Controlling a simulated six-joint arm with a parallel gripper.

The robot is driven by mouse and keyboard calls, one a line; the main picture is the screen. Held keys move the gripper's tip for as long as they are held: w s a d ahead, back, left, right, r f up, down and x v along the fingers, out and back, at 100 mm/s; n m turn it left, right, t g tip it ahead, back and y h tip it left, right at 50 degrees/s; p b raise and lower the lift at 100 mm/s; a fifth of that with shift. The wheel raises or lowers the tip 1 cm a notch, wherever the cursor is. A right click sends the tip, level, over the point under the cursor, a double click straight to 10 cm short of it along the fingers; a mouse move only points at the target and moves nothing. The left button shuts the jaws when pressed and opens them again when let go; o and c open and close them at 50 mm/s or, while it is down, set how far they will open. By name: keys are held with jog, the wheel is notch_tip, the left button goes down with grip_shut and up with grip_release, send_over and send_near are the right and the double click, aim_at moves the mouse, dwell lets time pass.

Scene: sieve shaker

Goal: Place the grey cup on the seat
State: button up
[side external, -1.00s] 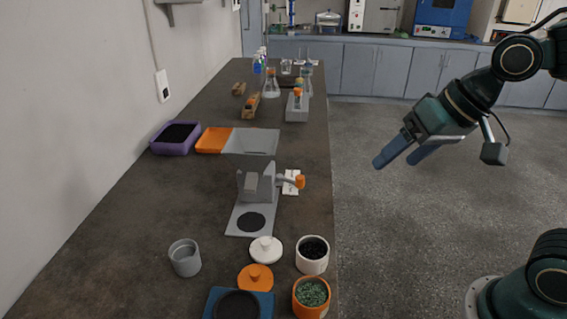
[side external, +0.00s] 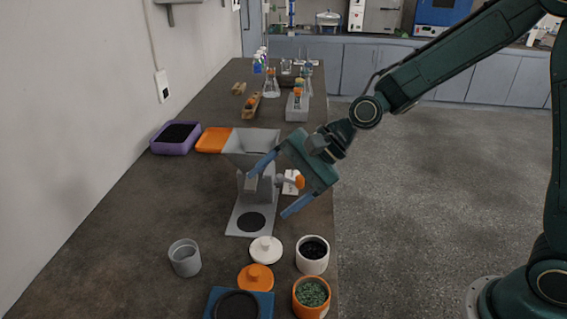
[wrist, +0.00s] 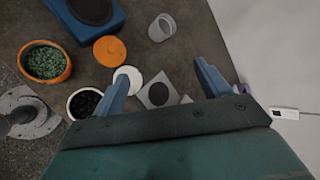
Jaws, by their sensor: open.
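The grey cup (side external: 185,258) stands upright on the bench at the front left, and it also shows at the top of the wrist view (wrist: 162,27). The likely seat is the dark round patch (side external: 251,222) on the grey base plate of the shaker-like device (side external: 258,187); it shows between my fingers in the wrist view (wrist: 159,95). A blue block with a dark round recess (side external: 238,304) lies at the front edge. My gripper (side external: 272,187) is open and empty, above the grey device and up to the right of the cup. Its body hides part of the device.
A white lid (side external: 266,250), an orange lid (side external: 256,277), a white pot of dark grains (side external: 312,254) and an orange pot of green bits (side external: 311,297) crowd the front right. A purple tray (side external: 176,137) and glassware stand farther back. The bench left of the device is clear.

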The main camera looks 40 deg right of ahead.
jog(key=w+a+f+m+y, duration=0.1)
jog(key=a+f+m, duration=0.1)
jog(key=f+m, duration=0.1)
jog(key=w+a+f+m+y, duration=0.1)
jog(key=w+a+f+m, duration=0.1)
jog(key=f+m, duration=0.1)
jog(key=w+a+f+m+y, duration=0.2)
jog(key=a+f+m, duration=0.1)
jog(key=m, duration=0.1)
jog(key=shift+w+f+m, duration=0.1)
jog(key=shift+f+m, duration=0.2)
jog(key=shift+f, duration=0.05)
send_near(176, 256)
jog(key=shift+t, duration=0.3)
jog(key=shift+w+a+f, duration=0.1)
jog(key=shift+a+f, duration=0.05)
jog(key=shift+a, duration=1.95)
jog(key=shift+x, duration=2.6)
jog(key=shift+c, duration=0.3)
